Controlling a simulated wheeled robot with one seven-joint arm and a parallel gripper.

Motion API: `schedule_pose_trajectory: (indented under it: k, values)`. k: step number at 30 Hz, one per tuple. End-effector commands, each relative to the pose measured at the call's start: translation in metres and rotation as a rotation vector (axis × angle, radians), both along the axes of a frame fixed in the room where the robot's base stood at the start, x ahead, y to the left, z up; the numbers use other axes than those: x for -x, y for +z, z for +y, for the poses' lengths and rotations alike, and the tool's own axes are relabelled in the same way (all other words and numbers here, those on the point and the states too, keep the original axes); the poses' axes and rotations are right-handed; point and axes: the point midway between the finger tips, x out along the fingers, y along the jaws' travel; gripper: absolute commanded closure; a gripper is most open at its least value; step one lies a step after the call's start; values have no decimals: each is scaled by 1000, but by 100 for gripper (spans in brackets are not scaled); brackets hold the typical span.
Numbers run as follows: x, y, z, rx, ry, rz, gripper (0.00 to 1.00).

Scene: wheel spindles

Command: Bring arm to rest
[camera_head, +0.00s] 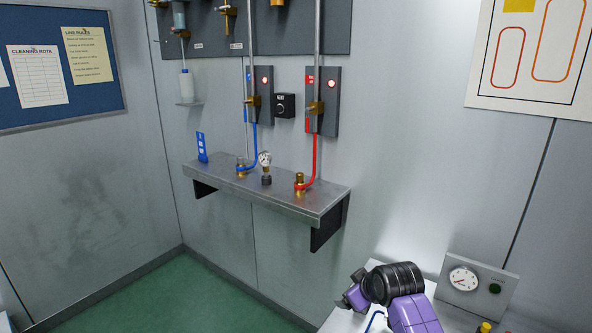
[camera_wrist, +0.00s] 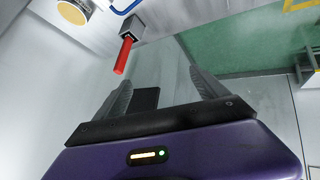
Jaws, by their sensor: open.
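My gripper (camera_wrist: 160,84) shows in the wrist view with its two dark fingers spread apart and nothing held between them. In the head view, part of my purple and black arm (camera_head: 405,300) is at the lower right, in front of the white surface beside the gauge box; my fingers cannot be made out there. In the wrist view, a red rod-like handle (camera_wrist: 123,56) on a grey block lies beyond the left finger, apart from it.
A metal wall shelf (camera_head: 265,190) holds brass fittings, a small gauge (camera_head: 265,160) and blue and red hoses. A gauge box (camera_head: 476,284) with a green button stands right of my arm. Green floor (camera_head: 185,295) is clear. A blue notice board (camera_head: 60,65) hangs left.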

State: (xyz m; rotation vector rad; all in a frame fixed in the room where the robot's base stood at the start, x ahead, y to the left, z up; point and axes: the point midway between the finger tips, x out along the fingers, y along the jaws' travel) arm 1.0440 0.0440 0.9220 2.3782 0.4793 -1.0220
Motion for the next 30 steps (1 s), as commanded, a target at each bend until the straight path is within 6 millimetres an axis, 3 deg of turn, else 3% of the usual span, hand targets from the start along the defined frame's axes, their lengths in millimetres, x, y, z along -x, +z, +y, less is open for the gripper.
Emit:
schedule_pose_trajectory:
  k: [5, 11, 23, 30]
  values:
    - [24, -9, 20, -150, -75, -192, 17]
    - [75, -11, 28, -309, -165, -376, 17]
    - [222, 0, 9, -518, -316, -628, 17]
    - [319, 21, -11, -573, -377, -726, 17]
